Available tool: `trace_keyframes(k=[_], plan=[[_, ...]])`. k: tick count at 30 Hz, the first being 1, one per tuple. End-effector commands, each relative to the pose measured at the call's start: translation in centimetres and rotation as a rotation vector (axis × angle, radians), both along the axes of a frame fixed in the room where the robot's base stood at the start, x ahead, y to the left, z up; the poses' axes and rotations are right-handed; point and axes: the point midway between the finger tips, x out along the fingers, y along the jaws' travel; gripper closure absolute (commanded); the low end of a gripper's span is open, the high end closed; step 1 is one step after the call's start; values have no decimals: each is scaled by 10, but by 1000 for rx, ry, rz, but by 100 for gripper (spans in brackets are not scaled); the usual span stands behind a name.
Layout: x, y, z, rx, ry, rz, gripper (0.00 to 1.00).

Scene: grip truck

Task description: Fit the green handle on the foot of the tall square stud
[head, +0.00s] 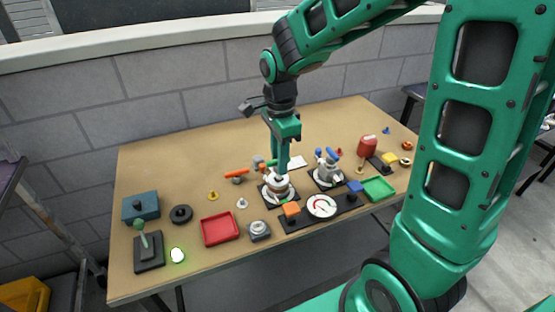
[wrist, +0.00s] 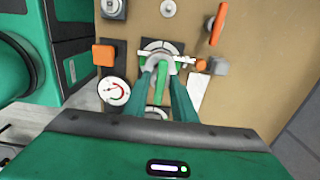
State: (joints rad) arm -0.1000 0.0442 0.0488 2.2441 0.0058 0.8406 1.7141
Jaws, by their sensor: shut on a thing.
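In the wrist view my gripper (wrist: 162,72) is shut on the green handle (wrist: 161,79), which lies between the fingers. The handle is over the grey rounded top of the valve body (wrist: 158,57), with a white bar crossing beside it. I cannot tell whether the handle touches the valve. In the head view my fingers hide most of the handle. I cannot make out the tall square stud; the fingers and handle cover that spot.
An orange handle (head: 236,173) lies behind left. A gauge (head: 321,206) and an orange block (head: 291,208) are in front. A second valve with blue parts (head: 328,170) stands to the right. A red tray (head: 220,229) is front left. The table's back left is clear.

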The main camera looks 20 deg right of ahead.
Motion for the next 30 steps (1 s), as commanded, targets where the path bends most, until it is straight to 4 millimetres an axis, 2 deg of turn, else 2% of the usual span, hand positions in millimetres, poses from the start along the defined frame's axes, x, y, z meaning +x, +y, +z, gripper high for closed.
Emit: trace_keyframes(k=[20,30], plan=[[0,0,-1,0,0,-1,100],[0,0,-9,0,1,-1,100]])
